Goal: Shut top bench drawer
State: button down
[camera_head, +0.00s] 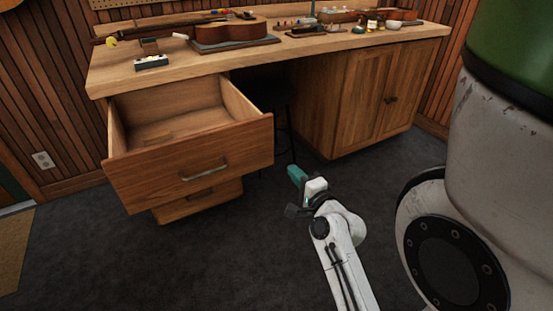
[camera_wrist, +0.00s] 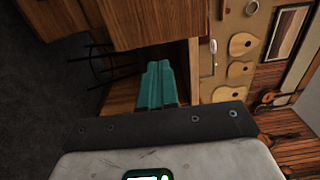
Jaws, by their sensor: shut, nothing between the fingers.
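The top bench drawer (camera_head: 190,165) is pulled far out from the left side of the wooden workbench (camera_head: 200,65). Its front carries a metal bar handle (camera_head: 205,168), and a small wooden block (camera_head: 158,136) seems to lie inside. My gripper (camera_head: 298,178) is to the right of the drawer front, low over the dark floor, and apart from it. In the wrist view its teal fingers (camera_wrist: 155,85) are together with nothing between them. Wooden bench surfaces show beyond the fingers there.
A lower drawer (camera_head: 200,200) sits below, looking shut. A black stool (camera_head: 275,95) stands in the knee space, right of the drawers. A double-door cabinet (camera_head: 375,95) is at the right. A ukulele body (camera_head: 232,32) and small tools lie on the bench top. Floor in front is clear.

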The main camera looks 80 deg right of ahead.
aim_at(267, 142)
jog(key=x, duration=1.3)
jog(key=shift+w+d, duration=0.15)
jog(key=shift+w, duration=0.1)
